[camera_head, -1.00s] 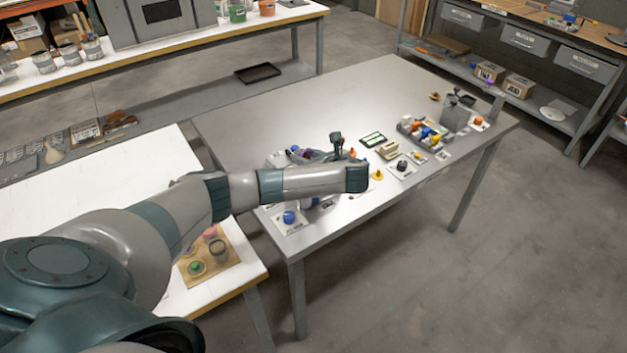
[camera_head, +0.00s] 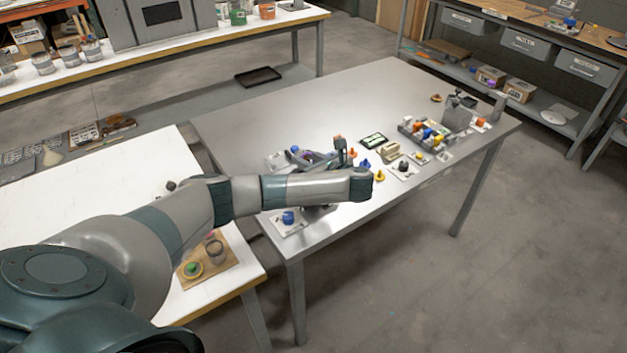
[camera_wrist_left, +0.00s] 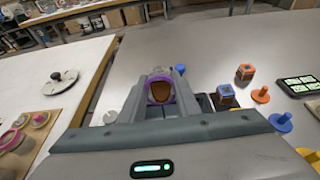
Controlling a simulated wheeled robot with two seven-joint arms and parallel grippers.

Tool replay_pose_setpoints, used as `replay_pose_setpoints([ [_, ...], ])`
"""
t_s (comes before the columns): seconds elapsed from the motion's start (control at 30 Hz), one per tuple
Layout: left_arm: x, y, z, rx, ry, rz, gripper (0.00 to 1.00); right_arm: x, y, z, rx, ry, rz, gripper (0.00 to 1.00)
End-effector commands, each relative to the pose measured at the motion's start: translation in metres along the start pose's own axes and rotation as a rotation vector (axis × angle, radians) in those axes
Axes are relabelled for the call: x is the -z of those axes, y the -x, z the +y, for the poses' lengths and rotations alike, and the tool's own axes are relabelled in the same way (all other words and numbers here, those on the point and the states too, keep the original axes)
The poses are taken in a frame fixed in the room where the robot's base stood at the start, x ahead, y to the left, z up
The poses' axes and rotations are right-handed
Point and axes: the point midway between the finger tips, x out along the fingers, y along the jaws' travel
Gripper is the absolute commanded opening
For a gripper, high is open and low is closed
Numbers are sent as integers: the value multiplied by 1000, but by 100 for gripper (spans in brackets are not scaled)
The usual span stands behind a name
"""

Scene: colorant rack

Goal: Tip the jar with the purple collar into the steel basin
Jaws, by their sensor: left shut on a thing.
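My left gripper (camera_wrist_left: 160,92) is shut on a jar with a purple collar (camera_wrist_left: 160,91), whose mouth faces the left wrist camera and shows brown contents. In the head view the left gripper (camera_head: 319,160) is over the near-left part of the grey metal table, partly behind my arm. A small purple patch shows at its left there, but the jar itself is too small to make out. How far the jar is tilted is not clear. I cannot pick out the steel basin in either view. My right gripper is not in view.
Right of the gripper are an orange-topped cube (camera_wrist_left: 245,72), a blue cone (camera_wrist_left: 280,122) and a dark panel (camera_wrist_left: 299,86). A blue knob (camera_head: 288,217) is on a card near the front. A white table (camera_head: 90,210) holds a board of pots. The metal table's back half is clear.

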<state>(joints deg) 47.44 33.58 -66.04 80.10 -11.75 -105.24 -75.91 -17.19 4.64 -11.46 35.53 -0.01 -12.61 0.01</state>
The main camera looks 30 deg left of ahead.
Motion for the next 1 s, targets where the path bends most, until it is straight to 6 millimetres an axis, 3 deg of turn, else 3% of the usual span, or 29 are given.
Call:
replay_pose_setpoints([
  [1.0,1,10,0,3,0,-104,4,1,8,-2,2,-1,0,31],
])
